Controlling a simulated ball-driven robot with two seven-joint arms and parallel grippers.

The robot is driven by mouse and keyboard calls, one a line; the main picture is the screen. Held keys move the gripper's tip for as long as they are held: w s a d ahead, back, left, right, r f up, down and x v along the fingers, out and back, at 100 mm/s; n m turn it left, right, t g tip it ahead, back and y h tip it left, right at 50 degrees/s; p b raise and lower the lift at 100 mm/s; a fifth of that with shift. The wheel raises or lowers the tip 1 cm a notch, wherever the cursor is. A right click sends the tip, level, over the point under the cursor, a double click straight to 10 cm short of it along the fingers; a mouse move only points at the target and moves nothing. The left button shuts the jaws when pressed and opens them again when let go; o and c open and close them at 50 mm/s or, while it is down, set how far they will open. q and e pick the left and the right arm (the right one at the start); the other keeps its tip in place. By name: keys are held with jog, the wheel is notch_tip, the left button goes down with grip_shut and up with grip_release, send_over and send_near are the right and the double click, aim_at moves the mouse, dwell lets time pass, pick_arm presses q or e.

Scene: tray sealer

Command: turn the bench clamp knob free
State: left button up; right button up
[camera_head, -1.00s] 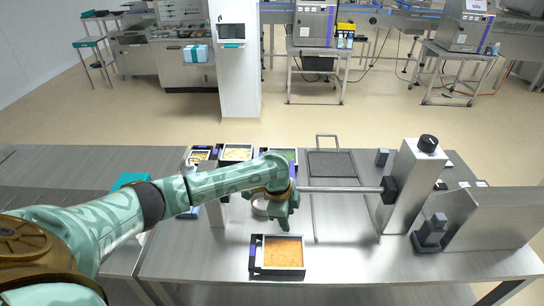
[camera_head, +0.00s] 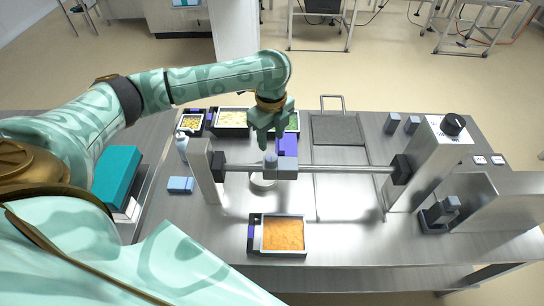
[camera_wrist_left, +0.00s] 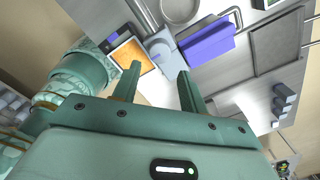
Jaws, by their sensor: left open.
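A grey block (camera_head: 287,168) sits on the horizontal metal rail (camera_head: 340,169), with a small round grey-blue knob (camera_head: 270,161) at its left side and a purple plate behind it. I cannot tell for sure that this is the bench clamp knob. My left gripper (camera_head: 271,141) points down just above the block and knob, its fingers apart and nothing between them. In the left wrist view the block (camera_wrist_left: 160,44) and purple plate (camera_wrist_left: 206,40) lie beyond the open fingers (camera_wrist_left: 159,70). The fingers partly hide the plate in the head view. My right gripper is out of view.
A black knob (camera_head: 453,124) tops the right steel post (camera_head: 428,165). A tray of orange food (camera_head: 284,234) is at the front. More food trays (camera_head: 232,117) are behind. A teal box (camera_head: 117,175) is left.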

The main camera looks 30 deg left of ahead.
aim_at(271, 157)
pick_arm(q)
notch_tip(271, 157, down, 7)
jog(key=shift+b, duration=1)
jog(key=shift+f, duration=0.4)
jog(key=c, duration=0.7)
